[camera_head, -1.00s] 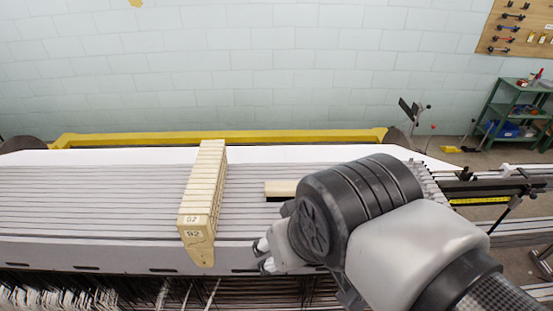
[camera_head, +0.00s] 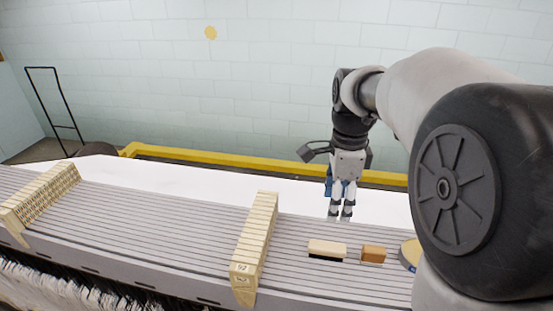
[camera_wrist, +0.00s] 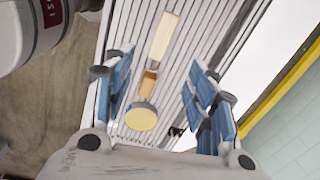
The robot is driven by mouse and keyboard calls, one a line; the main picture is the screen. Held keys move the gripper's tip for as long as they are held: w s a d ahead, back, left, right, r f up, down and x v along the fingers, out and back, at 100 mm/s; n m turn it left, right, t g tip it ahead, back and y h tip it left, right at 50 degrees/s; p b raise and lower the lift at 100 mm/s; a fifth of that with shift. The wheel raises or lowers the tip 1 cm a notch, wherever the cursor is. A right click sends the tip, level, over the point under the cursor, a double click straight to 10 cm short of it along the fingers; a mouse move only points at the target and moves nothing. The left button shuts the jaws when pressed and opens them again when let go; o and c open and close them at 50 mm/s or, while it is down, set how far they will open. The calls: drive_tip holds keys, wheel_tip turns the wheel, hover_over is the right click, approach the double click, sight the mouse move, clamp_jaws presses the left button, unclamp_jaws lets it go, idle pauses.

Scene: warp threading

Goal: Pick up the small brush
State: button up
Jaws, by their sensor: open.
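A cream block with a dark, bristle-like underside (camera_head: 327,249), which looks like the small brush, lies on the grey slatted surface (camera_head: 190,222). In the wrist view the long cream block (camera_wrist: 164,37) lies at top centre. A smaller brown-orange block (camera_head: 373,254) lies to its right; it also shows in the wrist view (camera_wrist: 148,84). My gripper (camera_head: 341,214) points down, apart from the brush and appearing beyond it. In the wrist view my gripper (camera_wrist: 165,95) is open and empty, its blue fingers spread to either side of the row of objects.
A round yellow-topped object (camera_head: 408,254) lies right of the brown block, partly hidden by my arm. A stack of cream strips (camera_head: 256,235) stands left of the brush, and another (camera_head: 40,197) farther left. A yellow beam (camera_head: 240,164) runs behind.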

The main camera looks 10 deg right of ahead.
drive_tip(key=w+f+m, duration=0.1)
hover_over(328, 246)
drive_tip(key=shift+m, duration=0.3)
drive_tip(key=f, duration=1.1)
drive_tip(key=shift+d+f, duration=0.2)
drive_tip(key=shift+f, duration=0.2)
drive_tip(key=f, duration=0.3)
drive_tip(key=f+p, duration=0.1)
drive_tip(key=f, duration=0.1)
drive_tip(key=shift+w+a+f, duration=0.1)
drive_tip(key=shift+a+f, duration=0.15)
drive_tip(key=shift+f, duration=0.05)
drive_tip(key=shift+c, duration=0.4)
drive_tip(key=c, duration=1.1)
